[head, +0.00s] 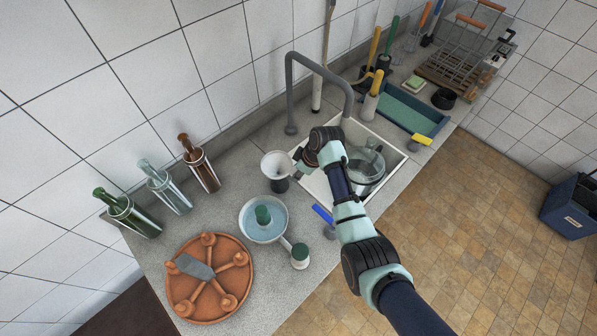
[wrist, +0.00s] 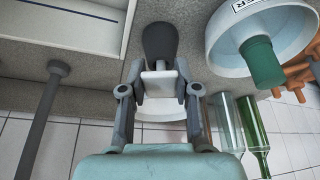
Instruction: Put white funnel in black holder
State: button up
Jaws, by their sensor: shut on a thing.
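My gripper (head: 294,167) reaches in from the right and is shut on the funnel. Its fingers (wrist: 160,92) are at the funnel's two sides.
A blue-white bowl with a green piece (head: 263,215) stands just in front. A terracotta dish (head: 190,303) is at the front left. Several bottles (head: 130,214) lean at the wall. The sink (head: 398,150), with a pot, lies beneath my arm. A grey tap (head: 291,95) rises behind.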

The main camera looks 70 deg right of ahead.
jog(key=shift+f+b, duration=0.5)
jog(key=shift+f, duration=0.5)
jog(key=shift+f+b, duration=0.35)
jog(key=shift+f, duration=0.05)
jog(key=o, duration=1.1)
jog(key=shift+c, duration=0.2)
jog(key=v, duration=1.2)
jog(key=shift+a, duration=0.1)
